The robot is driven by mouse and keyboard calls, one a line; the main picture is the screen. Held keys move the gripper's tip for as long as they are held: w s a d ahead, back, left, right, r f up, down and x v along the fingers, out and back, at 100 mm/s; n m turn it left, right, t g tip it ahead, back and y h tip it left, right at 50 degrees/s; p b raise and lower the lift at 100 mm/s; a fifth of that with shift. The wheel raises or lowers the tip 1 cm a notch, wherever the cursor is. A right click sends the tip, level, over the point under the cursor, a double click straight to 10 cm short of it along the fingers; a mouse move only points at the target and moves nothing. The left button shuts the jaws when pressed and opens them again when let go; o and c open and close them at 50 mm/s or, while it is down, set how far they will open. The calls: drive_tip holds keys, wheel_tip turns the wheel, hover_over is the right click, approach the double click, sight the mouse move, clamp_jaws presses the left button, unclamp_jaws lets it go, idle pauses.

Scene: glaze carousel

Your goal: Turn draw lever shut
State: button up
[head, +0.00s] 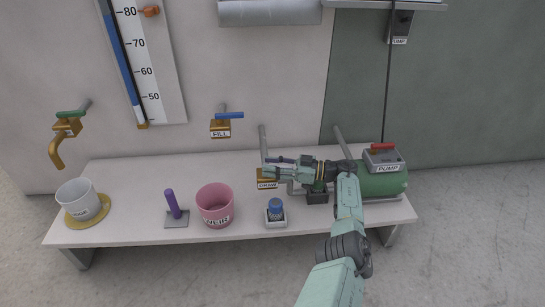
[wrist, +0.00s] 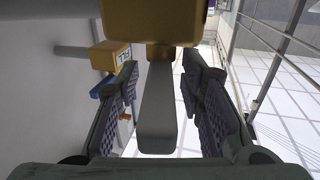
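The draw valve is a yellow block (head: 266,184) with a white label, low at mid-bench in the head view, partly covered by my gripper. Its block (wrist: 155,18) fills the top of the wrist view. The draw lever (wrist: 157,112) is a plain grey bar extending from that block toward the camera. My gripper (head: 272,167) is at the valve; in the wrist view its two dark padded fingers (wrist: 163,98) are spread, one on each side of the lever. A gap shows on both sides of the bar, so the fingers do not appear to touch it.
The fill valve (head: 221,128) with a blue lever is on the wall to the left. On the bench (head: 140,178) are a pink bucket (head: 215,206), a blue-capped jar (head: 275,208), a purple handle (head: 173,203), a white pot (head: 80,198) and a green pump (head: 384,183).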

wheel_tip(320, 180, up, 10)
drive_tip(key=shift+f, duration=0.2)
drive_tip(key=shift+r, duration=0.1)
